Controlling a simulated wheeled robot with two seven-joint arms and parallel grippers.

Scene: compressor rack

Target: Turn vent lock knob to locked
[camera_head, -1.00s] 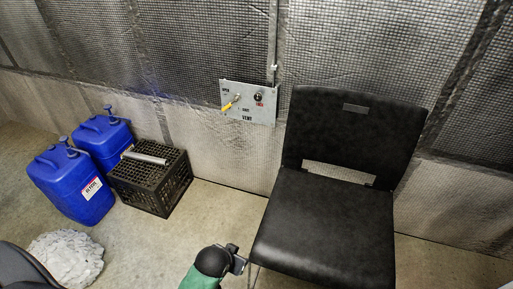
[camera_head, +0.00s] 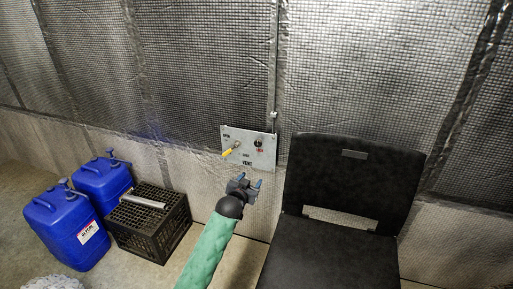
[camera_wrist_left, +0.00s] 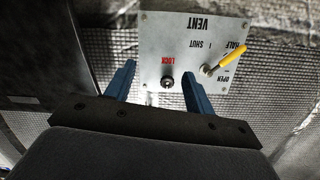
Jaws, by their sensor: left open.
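The vent panel (camera_head: 246,158) is a grey metal plate on the foil wall. Its lock knob (camera_head: 259,142) is small and dark, at the upper right beside a red LOCK label. The yellow vent lever (camera_head: 230,151) is at the left. My left gripper (camera_head: 245,183) is just below the panel, open and empty. In the left wrist view the panel (camera_wrist_left: 180,45) appears upside down, and the lock knob (camera_wrist_left: 167,82) shows between the two open blue fingers (camera_wrist_left: 156,83), with no contact visible. The yellow lever (camera_wrist_left: 231,54) is right of the fingers. My right gripper is not in view.
A black chair (camera_head: 335,185) stands right of my left arm, close to it. A black crate (camera_head: 150,222) and blue jugs (camera_head: 70,228) stand on the floor at the left. The wall beside the panel is clear.

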